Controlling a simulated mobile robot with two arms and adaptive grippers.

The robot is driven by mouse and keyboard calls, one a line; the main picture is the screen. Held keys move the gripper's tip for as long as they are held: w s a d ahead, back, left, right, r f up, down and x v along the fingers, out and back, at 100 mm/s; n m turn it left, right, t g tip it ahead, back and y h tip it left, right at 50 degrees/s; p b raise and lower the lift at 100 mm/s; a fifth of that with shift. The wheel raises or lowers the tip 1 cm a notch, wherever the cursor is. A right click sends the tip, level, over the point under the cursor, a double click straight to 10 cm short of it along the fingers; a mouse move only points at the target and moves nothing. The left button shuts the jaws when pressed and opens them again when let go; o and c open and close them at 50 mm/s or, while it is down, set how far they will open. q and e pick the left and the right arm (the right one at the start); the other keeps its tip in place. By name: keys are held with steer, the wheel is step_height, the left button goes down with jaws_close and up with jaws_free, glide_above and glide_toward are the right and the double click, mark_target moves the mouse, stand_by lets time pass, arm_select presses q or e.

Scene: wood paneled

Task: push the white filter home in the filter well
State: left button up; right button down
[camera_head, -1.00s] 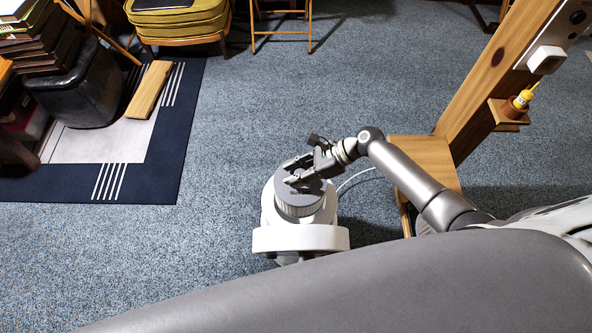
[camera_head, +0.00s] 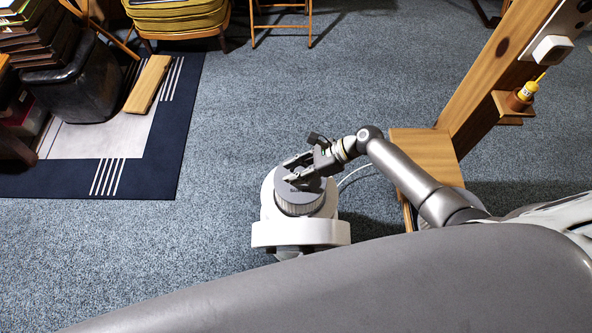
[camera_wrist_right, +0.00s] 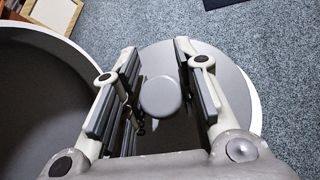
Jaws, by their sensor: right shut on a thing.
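The white filter (camera_head: 300,208) is a ribbed round drum with a flat grey top, standing upright in the white round housing (camera_head: 268,213). The filter well inside the housing is hidden by the filter, and I cannot tell how deep it sits. In the right wrist view, the filter's grey top (camera_wrist_right: 205,62) has a round raised knob (camera_wrist_right: 161,97) in its middle. My right gripper (camera_head: 292,175) is over the filter from above and is shut on it at the knob, one finger on each side. My left gripper is not in view.
A wooden stand (camera_head: 425,155) with a post is right of the housing, under my right arm. A thin white cable (camera_head: 355,175) runs between them. A dark-edged rug (camera_head: 165,150) with a wooden board (camera_head: 147,84) lies at left.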

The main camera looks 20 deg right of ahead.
steer(key=shift+r, duration=0.1)
steer(key=shift+p, duration=0.35)
steer(key=shift+p, duration=0.55)
stand_by(1.0)
steer(key=shift+f+b, duration=4.15)
steer(key=shift+f, duration=1.45)
steer(key=c, duration=1)
jaws_free()
steer(key=shift+c, duration=0.2)
steer(key=shift+d, duration=0.1)
steer(key=v, duration=1.1)
steer(key=shift+d+r, duration=0.25)
steer(key=shift+r, duration=0.1)
